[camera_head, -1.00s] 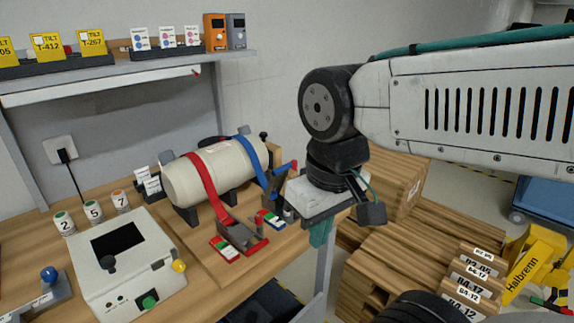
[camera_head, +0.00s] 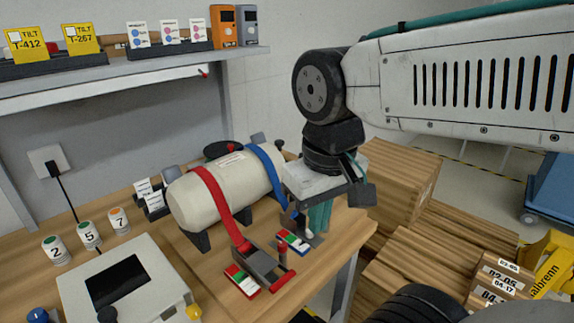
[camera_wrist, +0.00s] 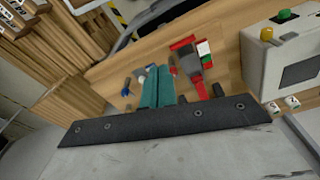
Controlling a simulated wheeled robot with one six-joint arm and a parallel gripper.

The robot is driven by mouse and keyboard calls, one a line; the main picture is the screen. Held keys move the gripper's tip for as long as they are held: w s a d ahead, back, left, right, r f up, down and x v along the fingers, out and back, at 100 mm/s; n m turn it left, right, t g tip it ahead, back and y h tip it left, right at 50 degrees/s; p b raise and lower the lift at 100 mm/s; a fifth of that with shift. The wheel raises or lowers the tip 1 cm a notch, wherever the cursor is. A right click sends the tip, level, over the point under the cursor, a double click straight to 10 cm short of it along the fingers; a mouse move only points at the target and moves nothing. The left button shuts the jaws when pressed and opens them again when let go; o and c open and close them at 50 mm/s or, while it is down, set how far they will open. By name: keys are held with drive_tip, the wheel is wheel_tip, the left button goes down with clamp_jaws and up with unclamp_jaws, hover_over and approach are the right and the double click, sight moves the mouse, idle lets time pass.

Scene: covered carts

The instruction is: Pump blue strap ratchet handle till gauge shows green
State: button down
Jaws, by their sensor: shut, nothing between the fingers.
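A cream cylinder (camera_head: 215,190) lies on the wooden bench with a blue strap (camera_head: 271,165) and a red strap (camera_head: 217,200) around it. Below that is the blue ratchet's coloured gauge block (camera_head: 293,241), too small to read. In the wrist view, a blue piece (camera_wrist: 125,92) shows just left of my teal fingers (camera_wrist: 156,88). My gripper is shut and empty, pointing down beside the blue ratchet; whether it touches the handle cannot be told.
The red ratchet (camera_head: 268,270) with its own gauge block (camera_head: 243,281) sits in front, close to my gripper. A white box with a screen (camera_head: 128,285) and knobs stands at left. A shelf (camera_head: 120,75) runs behind. Wooden stacks (camera_head: 440,245) are at right.

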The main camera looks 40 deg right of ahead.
drive_tip(key=w+d+r+m+g+h, duration=0.2)
drive_tip(key=w+r+m, duration=0.2)
drive_tip(key=w+m, duration=0.55)
drive_tip(key=w+d+r+m+g+h, duration=0.2)
drive_tip(key=w+r+m, duration=0.35)
drive_tip(key=w, duration=0.75)
drive_tip(key=shift+m, duration=0.4)
drive_tip(key=s+x, duration=0.1)
drive_tip(key=x, duration=0.7)
drive_tip(key=s+x, duration=0.1)
drive_tip(key=x, duration=0.3)
drive_tip(key=shift+s+a+f, duration=0.15)
drive_tip(key=shift+s+a, duration=0.05)
drive_tip(key=shift+s, duration=0.2)
drive_tip(key=shift+s+d+f, duration=0.1)
drive_tip(key=shift+s+f, duration=0.15)
drive_tip(key=shift+s, duration=0.15)
